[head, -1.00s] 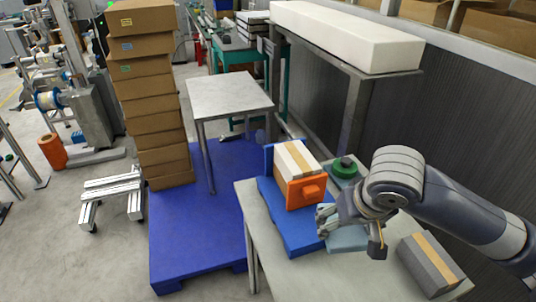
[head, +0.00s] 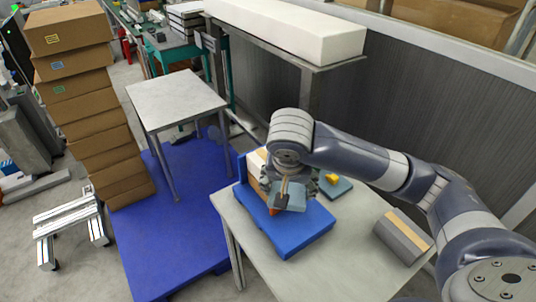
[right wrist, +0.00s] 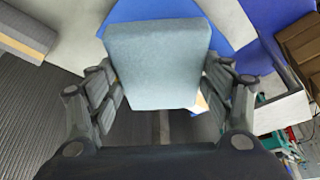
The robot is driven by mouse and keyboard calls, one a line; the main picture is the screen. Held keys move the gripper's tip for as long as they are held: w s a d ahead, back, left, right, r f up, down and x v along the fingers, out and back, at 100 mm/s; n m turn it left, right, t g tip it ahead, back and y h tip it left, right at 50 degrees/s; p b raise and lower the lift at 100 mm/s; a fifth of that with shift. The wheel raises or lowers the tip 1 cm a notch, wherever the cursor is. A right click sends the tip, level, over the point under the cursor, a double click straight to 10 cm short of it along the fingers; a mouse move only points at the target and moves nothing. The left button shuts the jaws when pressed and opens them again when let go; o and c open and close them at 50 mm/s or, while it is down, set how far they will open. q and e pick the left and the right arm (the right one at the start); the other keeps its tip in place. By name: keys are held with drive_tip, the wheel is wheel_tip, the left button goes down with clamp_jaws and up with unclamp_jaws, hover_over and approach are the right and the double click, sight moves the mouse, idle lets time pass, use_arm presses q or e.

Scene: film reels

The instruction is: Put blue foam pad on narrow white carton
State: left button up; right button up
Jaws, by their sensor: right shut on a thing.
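My right gripper (head: 287,190) is shut on the blue foam pad (head: 290,198), a flat grey-blue slab. It holds the pad above the blue tray, near the carton. In the right wrist view the pad (right wrist: 158,65) sits between the fingers and covers much of what lies beneath. The narrow white carton (head: 253,163), with a tan strip, stands on the blue tray (head: 298,235) and is mostly hidden behind my gripper. A small tan piece of it shows beside the pad in the right wrist view. My left gripper is not in view.
A sliver of the orange piece (head: 267,212) shows at the carton's front. A grey carton (head: 402,238) lies at the table's right. A teal pad (head: 343,190) with a yellow item is behind the tray. The table (head: 335,262) is clear in front. Stacked brown boxes (head: 90,115) stand left.

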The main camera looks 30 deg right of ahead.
drive_tip(key=w+d+p, duration=0.1)
drive_tip(key=w, duration=0.4)
drive_tip(key=w+d+f+p, duration=0.1)
drive_tip(key=w, duration=0.4)
drive_tip(key=w+d+p, duration=0.1)
drive_tip(key=w, duration=0.4)
drive_tip(key=shift+w+d+f+p, duration=0.1)
drive_tip(key=shift+w+f+p, duration=0.05)
drive_tip(key=shift+w+p, duration=0.2)
drive_tip(key=shift+f+p, duration=0.8)
drive_tip(key=shift+f, duration=0.8)
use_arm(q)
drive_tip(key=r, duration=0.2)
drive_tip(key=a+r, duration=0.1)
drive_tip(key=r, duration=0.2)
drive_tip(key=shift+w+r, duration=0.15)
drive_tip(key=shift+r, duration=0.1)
use_arm(e)
drive_tip(key=shift+f, duration=0.2)
drive_tip(key=o, duration=0.9)
drive_tip(key=shift+f, duration=0.1)
